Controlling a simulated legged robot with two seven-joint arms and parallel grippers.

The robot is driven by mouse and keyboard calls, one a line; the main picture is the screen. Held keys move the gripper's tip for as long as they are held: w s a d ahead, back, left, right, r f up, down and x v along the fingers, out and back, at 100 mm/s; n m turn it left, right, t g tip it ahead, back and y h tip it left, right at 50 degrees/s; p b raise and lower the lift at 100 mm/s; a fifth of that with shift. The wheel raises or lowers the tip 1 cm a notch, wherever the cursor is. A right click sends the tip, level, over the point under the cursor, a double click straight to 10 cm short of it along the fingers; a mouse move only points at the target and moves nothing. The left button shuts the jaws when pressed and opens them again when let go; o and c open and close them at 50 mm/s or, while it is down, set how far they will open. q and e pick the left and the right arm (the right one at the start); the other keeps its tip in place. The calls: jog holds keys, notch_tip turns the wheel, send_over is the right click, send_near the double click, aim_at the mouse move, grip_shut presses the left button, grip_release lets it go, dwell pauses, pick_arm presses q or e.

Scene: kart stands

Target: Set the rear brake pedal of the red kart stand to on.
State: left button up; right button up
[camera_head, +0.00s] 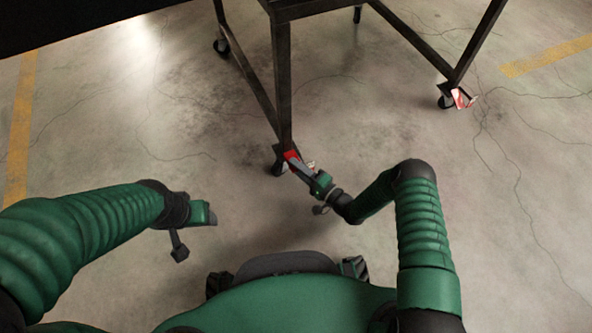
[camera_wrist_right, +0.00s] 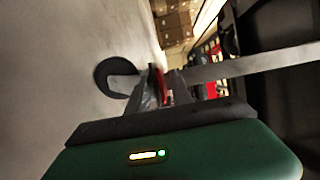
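The kart stand (camera_head: 284,95) is a dark metal frame on caster wheels; its frame looks black, not red. A red brake pedal (camera_head: 291,155) sits at the caster (camera_head: 279,167) of the nearest leg. My right gripper (camera_head: 302,168) reaches this pedal, its fingertips at or against it. In the right wrist view the red pedal (camera_wrist_right: 162,85) shows between or just beyond the fingers, with the dark wheel (camera_wrist_right: 113,77) to the left. Whether the fingers grip it is unclear. My left gripper (camera_head: 207,213) hangs over bare floor, away from the stand; its finger opening is unclear.
Another caster with a red and white pedal (camera_head: 461,98) is at the right leg. A farther caster (camera_head: 221,46) is at the upper left. The concrete floor between is clear. Cardboard boxes (camera_wrist_right: 174,25) stand in the background of the wrist view.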

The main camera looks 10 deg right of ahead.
jog(key=shift+w+a, duration=0.15)
jog(key=shift+w, duration=0.05)
grip_shut()
dwell(1.3)
